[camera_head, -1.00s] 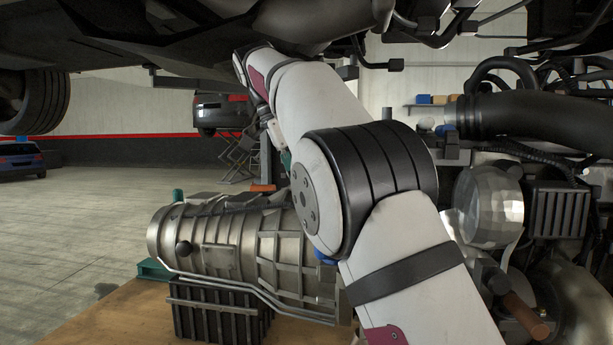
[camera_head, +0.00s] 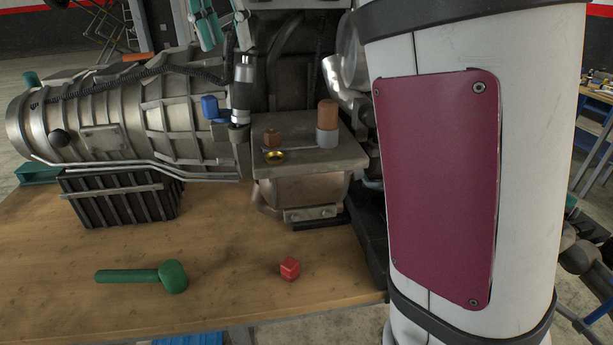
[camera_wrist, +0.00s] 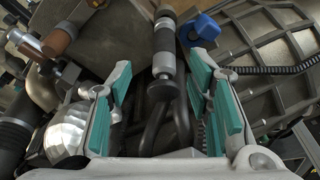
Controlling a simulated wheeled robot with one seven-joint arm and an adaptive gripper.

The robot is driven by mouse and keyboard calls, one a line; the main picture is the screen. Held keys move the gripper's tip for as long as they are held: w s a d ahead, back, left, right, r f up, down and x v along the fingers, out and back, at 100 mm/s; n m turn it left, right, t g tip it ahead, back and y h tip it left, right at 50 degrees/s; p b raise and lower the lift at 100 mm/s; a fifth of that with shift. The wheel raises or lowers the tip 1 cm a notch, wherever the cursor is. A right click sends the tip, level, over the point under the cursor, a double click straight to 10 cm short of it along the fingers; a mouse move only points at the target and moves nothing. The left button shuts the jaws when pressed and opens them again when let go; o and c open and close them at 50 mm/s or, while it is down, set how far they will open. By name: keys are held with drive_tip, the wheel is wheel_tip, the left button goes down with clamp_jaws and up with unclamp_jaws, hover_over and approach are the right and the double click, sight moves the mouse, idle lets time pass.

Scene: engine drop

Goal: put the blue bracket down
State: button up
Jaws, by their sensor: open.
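The blue bracket (camera_head: 211,107) sits at the right end of the large metal gearbox (camera_head: 100,115), beside an upright black and silver cylinder (camera_head: 241,90). I cannot tell what bears it from below. In the wrist view the blue bracket (camera_wrist: 199,29) shows at the top, right of the cylinder (camera_wrist: 164,50) and beyond my fingertips. My gripper (camera_wrist: 160,100) is open, its two teal-padded fingers apart, with no bracket between them. In the head view my gripper (camera_head: 224,24) is at the top edge, above the bracket and partly cut off.
A wooden table (camera_head: 230,270) carries a green hammer-shaped tool (camera_head: 150,275), a red block (camera_head: 290,268) and a black ribbed crate (camera_head: 120,200) under the gearbox. A metal ledge (camera_head: 330,160) holds small brown parts and a brass ring (camera_head: 275,156). The table's front is mostly clear.

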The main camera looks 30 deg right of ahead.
drive_tip(key=s+f+n+t+y, duration=0.1)
drive_tip(key=s+f+n+t, duration=0.1)
drive_tip(key=s+f+n, duration=0.4)
drive_tip(key=s+f+n+t+y, duration=0.1)
drive_tip(key=s+f+n, duration=0.5)
drive_tip(key=s+f, duration=0.6)
drive_tip(key=s+a+t, duration=0.1)
drive_tip(key=s, duration=0.5)
drive_tip(key=shift+s, duration=0.25)
